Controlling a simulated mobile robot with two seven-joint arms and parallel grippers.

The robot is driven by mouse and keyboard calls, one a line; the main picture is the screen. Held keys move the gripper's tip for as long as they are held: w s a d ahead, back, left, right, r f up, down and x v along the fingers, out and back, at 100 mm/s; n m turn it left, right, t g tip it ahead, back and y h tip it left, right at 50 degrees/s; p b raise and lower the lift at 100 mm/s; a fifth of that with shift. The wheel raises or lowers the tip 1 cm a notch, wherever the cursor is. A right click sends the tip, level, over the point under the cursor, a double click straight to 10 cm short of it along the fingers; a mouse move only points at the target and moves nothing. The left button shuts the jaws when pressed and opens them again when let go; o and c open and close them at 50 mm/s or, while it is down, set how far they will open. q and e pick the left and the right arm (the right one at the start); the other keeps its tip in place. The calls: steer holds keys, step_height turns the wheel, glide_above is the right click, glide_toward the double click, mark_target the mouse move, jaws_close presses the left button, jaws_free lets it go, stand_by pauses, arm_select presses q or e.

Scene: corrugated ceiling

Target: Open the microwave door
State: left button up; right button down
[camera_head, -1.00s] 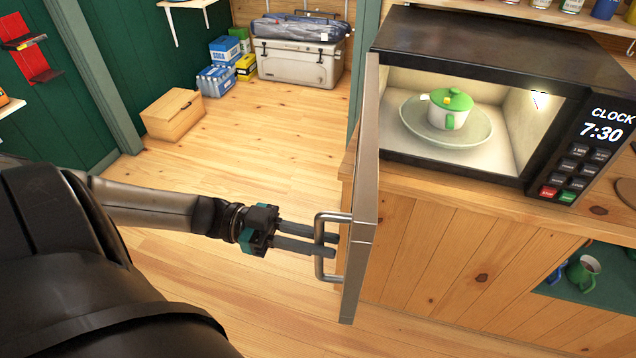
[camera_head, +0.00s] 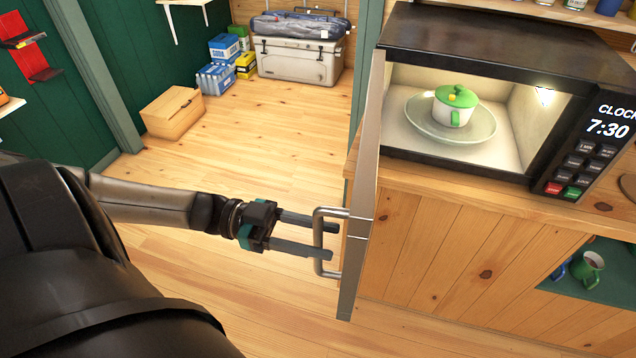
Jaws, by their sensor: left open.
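The microwave (camera_head: 480,45) stands on a wooden counter at the right, lit inside. Its door (camera_head: 363,190) is swung wide open, seen nearly edge-on, pointing toward me. The metal door handle (camera_head: 319,243) is on the door's left face. My left gripper (camera_head: 333,241) is open, its two fingers extending to the handle, one higher and one lower, with the tips reaching past its vertical bar. Whether the fingers touch the bar is not clear. Inside, a white pot with a green lid (camera_head: 456,105) sits on the glass turntable (camera_head: 415,120). My right gripper is not in view.
The wooden cabinet (camera_head: 440,250) under the microwave has an open shelf with a green mug (camera_head: 588,268). A wooden box (camera_head: 173,113) and a cooler (camera_head: 300,62) stand on the floor behind. The floor around my left gripper is clear.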

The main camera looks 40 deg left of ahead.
arm_select(q)
steer(key=shift+a, duration=0.15)
steer(key=v, duration=1.5)
steer(key=shift+w, duration=0.1)
